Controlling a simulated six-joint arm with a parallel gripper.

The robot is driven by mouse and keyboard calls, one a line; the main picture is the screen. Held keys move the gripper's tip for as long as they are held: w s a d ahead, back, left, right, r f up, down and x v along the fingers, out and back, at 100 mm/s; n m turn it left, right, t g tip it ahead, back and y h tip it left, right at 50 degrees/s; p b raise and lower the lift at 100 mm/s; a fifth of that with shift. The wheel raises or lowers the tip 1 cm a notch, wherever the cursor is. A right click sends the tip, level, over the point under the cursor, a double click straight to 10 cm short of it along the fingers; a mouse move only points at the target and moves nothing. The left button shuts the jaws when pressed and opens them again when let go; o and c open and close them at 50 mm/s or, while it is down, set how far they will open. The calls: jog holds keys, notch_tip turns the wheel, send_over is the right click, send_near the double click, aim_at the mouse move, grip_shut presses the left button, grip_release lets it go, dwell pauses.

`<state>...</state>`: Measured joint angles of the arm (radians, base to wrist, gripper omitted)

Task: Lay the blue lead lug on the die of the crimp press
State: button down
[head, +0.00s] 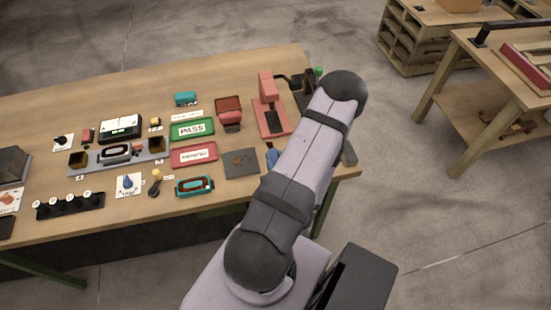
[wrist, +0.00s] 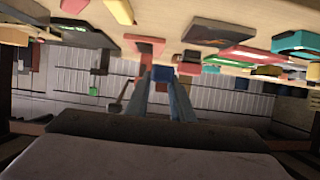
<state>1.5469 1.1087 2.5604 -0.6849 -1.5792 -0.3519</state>
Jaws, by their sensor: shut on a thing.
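The crimp press (head: 267,88) is red and stands near the far right of the bench, with a dark die area (head: 273,122) on its red base. In the head view my arm hides most of the gripper. A small blue shape (head: 271,156) shows beside the arm, in front of the press; I cannot tell if it is lug or finger.
A grey mat (head: 241,163) lies left of the blue shape. The green PASS tray (head: 192,129) and a red tray (head: 194,155) are further left. A teal-framed part (head: 194,187) lies near the front edge.

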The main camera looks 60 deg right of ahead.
aim_at(276, 127)
jog(key=shift+r, duration=0.1)
jog(key=shift+w+f+b, duration=0.35)
jog(key=shift+w+b, duration=0.1)
jog(key=shift+b, duration=0.1)
jog(key=w+d+f+b, duration=0.1)
jog(key=w+d+b, duration=0.1)
jog(key=d, duration=0.9)
jog(key=shift+w+f+b, duration=0.3)
jog(key=shift+w+f, duration=0.05)
jog(key=shift+w, duration=0.15)
jog(key=shift+d+f, duration=0.15)
jog(key=shift+d, duration=0.05)
jog(key=shift+w+d+f+b, duration=0.5)
jog(key=shift+w+f+b, duration=0.05)
jog(key=shift+f+b, duration=0.25)
jog(key=shift+w+d+f+b, duration=0.5)
jog(key=shift+f+b, duration=0.15)
jog(key=shift+f, duration=0.15)
jog(key=shift+r+b+x, duration=0.2)
jog(key=shift+b+x, duration=0.1)
jog(key=shift+x, duration=0.85)
jog(key=shift+r+b+x, duration=0.2)
jog(key=shift+b+x, duration=0.1)
jog(key=shift+x, duration=0.85)
jog(key=shift+w+d+b, duration=0.55)
jog(key=shift+w+d, duration=0.4)
jog(key=shift+w, duration=0.05)
